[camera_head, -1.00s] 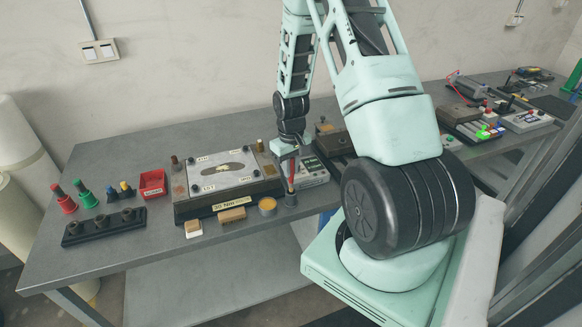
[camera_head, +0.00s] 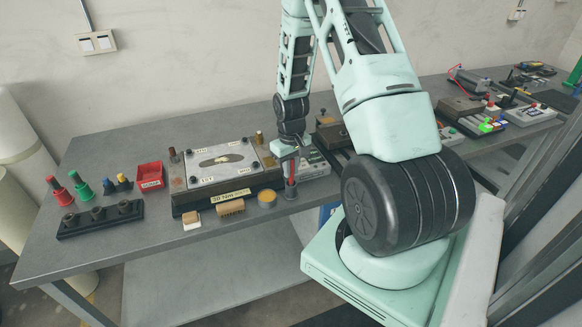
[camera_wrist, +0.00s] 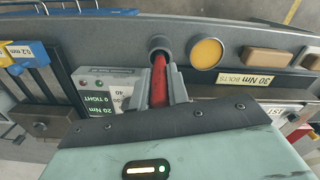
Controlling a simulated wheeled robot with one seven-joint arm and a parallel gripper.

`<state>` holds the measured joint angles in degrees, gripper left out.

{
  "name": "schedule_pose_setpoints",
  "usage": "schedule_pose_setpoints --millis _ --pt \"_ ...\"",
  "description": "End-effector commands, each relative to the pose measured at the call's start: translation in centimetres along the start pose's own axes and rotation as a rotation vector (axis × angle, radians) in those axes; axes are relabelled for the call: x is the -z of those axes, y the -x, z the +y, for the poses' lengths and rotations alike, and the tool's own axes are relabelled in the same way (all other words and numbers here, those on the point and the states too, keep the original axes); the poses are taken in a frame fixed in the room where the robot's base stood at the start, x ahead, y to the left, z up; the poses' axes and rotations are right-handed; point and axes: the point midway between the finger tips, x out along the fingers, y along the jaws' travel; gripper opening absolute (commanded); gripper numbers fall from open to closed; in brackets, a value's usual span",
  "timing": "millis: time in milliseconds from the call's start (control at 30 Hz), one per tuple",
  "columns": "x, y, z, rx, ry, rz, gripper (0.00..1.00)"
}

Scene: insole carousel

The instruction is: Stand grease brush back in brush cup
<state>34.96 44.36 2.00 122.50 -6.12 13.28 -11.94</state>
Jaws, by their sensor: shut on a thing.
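The grease brush, with a red handle (camera_head: 290,171), is held upright in my gripper (camera_head: 289,154). It also shows in the wrist view (camera_wrist: 158,82), between the two grey fingers of my gripper (camera_wrist: 158,88). The brush cup (camera_head: 291,191) is a small dark grey cylinder near the table's front edge, directly below the gripper. In the wrist view, the cup's round mouth (camera_wrist: 159,41) is at the far end of the brush. The brush's lower end appears to be in the cup's mouth; its bristles are hidden.
A tin of yellow grease (camera_head: 267,199) stands close left of the cup. A wooden block brush (camera_head: 231,207) and the labelled fixture (camera_head: 186,205) lie farther left. A grey device with a screen (camera_head: 316,168) is close behind on the right. The table's front edge is near.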

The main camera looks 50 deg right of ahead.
Motion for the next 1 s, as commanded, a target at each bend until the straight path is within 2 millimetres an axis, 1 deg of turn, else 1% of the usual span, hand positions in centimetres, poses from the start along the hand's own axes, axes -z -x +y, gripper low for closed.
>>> schedule_pose_setpoints --millis 33,267,567,600,633,667,1000 --pt "0.00 -0.36 0.00 0.000 0.000 0.000 0.00" --pt "0.00 -1.17 0.00 0.000 0.000 0.000 0.00" --pt "0.01 -1.18 0.01 0.000 0.000 0.000 0.00" --pt "0.01 -1.18 0.00 0.000 0.000 0.000 0.28" --pt "0.01 -1.18 0.00 0.000 0.000 0.000 0.36" --pt "0.01 -1.17 0.00 0.000 0.000 0.000 0.42" --pt "0.05 -0.92 0.02 0.000 0.000 0.001 0.42"
